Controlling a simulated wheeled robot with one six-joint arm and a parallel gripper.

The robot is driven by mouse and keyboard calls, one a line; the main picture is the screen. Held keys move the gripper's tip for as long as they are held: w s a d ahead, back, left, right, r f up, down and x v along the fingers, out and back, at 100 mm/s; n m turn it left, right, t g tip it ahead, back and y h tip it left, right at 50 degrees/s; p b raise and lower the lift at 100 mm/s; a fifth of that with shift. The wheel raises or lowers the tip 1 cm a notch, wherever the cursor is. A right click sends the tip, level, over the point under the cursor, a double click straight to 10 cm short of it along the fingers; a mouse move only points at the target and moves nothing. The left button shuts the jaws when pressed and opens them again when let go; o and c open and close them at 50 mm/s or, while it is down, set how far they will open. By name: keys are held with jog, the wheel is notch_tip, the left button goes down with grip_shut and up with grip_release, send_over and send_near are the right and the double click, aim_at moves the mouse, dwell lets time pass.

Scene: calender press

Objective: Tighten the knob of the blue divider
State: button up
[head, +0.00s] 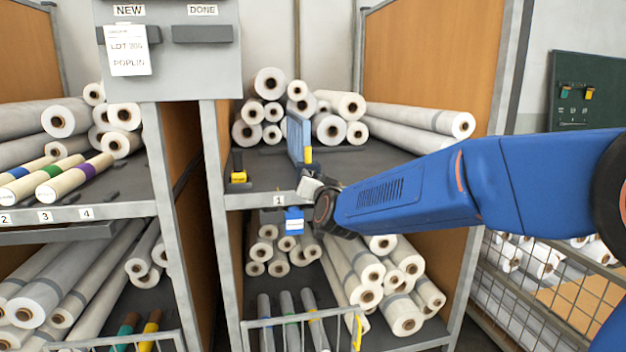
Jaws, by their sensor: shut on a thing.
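The blue divider (293,138) stands upright on the middle shelf above the label 1, with white rolls on both sides. A small yellow piece (309,155) shows at its front edge. My gripper (307,187) is at the shelf's front edge, at the foot of the divider. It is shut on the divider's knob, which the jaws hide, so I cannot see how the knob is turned.
White rolls (270,82) are stacked behind and to the right of the divider. A yellow and black piece (238,168) stands at the shelf's left. A blue tag (294,220) hangs below the shelf edge (250,200). A wire cage (545,290) is at right.

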jog(key=m, duration=2.7)
jog(key=shift+f+m, duration=0.3)
jog(key=shift+f, duration=0.05)
jog(key=o, duration=1)
jog(key=shift+o, duration=0.2)
jog(key=v, duration=1.7)
jog(key=shift+s, duration=0.25)
